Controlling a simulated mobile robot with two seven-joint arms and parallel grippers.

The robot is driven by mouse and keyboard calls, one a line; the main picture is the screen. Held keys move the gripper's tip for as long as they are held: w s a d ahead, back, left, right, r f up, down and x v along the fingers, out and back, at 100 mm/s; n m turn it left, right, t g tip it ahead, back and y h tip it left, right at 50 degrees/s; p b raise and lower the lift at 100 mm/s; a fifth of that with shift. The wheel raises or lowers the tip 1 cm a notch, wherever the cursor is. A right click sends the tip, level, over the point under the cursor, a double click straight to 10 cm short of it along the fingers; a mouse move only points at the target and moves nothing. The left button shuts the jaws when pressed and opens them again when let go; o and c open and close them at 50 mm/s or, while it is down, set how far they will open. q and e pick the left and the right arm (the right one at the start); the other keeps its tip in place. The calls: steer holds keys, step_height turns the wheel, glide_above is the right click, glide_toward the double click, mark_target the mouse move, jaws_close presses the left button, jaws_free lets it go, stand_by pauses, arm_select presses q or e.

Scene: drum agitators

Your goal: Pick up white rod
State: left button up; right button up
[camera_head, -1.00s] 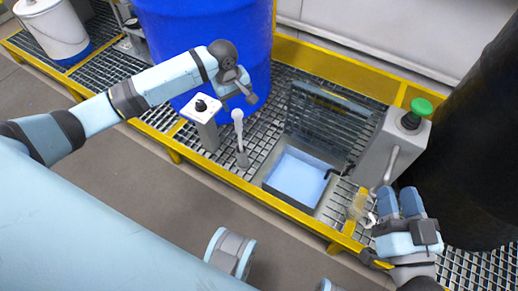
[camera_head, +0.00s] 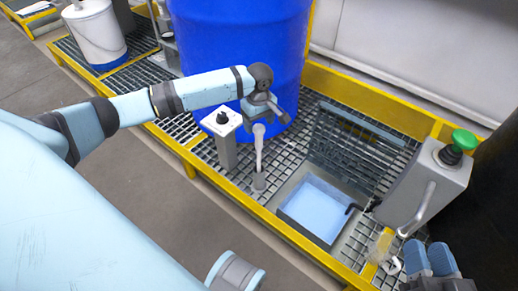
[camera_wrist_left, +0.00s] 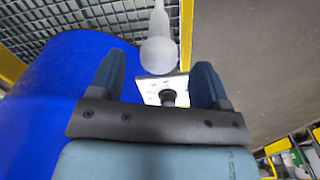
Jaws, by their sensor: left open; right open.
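The white rod (camera_head: 258,155) stands upright on the grating in front of the blue drum, with a rounded knob at its top and a grey holder at its foot. My left gripper (camera_head: 266,110) is open just above and behind the knob in the head view. In the left wrist view the white rod (camera_wrist_left: 160,48) shows its knob between the open fingers of my left gripper (camera_wrist_left: 158,82), near their tips. I see no clear contact. My right gripper (camera_head: 428,258) is at the lower right, partly cut off, away from the rod.
A grey control box with a black knob (camera_head: 222,122) stands close left of the rod. The blue drum (camera_head: 240,45) is behind it. A light-blue-bottomed basin (camera_head: 315,207) is to the right.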

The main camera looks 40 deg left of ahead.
arm_select(q)
step_height(320, 180, down, 4)
steer(key=shift+f+b, duration=0.15)
steer(key=shift+b, duration=1.1)
steer(key=shift+a+f, duration=0.1)
steer(key=shift+f, duration=0.1)
arm_select(e)
steer(key=f, duration=0.2)
steer(key=f+n, duration=0.1)
steer(key=shift+w+g, duration=0.25)
steer(key=shift+g, duration=0.15)
arm_select(q)
steer(key=c, duration=1)
steer(key=shift+r, duration=0.1)
